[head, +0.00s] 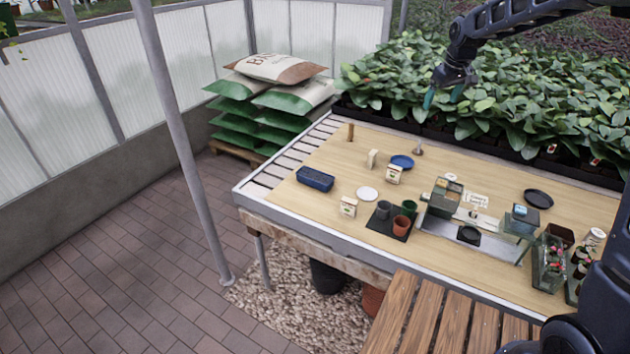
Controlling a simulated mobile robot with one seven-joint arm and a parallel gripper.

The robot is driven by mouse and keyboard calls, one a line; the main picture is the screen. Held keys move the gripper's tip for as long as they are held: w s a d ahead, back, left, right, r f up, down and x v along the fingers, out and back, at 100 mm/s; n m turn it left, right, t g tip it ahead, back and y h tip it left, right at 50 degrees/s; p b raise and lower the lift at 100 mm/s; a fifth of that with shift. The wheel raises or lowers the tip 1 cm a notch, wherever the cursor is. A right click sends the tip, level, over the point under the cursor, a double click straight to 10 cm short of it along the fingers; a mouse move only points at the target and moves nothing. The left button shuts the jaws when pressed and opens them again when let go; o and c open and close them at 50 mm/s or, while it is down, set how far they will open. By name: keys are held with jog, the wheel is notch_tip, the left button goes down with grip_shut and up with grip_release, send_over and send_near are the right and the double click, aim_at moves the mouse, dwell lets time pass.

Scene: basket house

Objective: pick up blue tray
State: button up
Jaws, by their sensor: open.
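The blue tray (315,180) is a small, dark blue, oblong tray with raised sides. It lies on the left part of the wooden table top (310,208), close to the slatted metal edge. My gripper (443,99) is at the upper right, in front of the leafy plants. Its two teal fingertips are apart with nothing between them. It is well away from the tray, up and to the right of it in the picture.
Near the tray are a white round dish (367,194), a blue plate (402,162), small cartons (348,206) and several pots on a dark mat (384,225). Leafy plants (540,85) line the back. A grey post (185,150) stands left of the table.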

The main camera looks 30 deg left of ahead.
jog(key=a+f+n, duration=0.2)
jog(key=a+f, duration=0.4)
jog(key=a, duration=0.5)
jog(key=n+g, duration=0.2)
jog(key=n, duration=0.3)
send_near(315, 175)
jog(key=shift+w+f, duration=0.2)
jog(key=f, duration=0.3)
jog(key=a+f, duration=0.1)
jog(key=f, duration=0.6)
jog(key=shift+s+a, duration=0.15)
jog(key=shift+a, duration=0.05)
jog(key=c, duration=1.2)
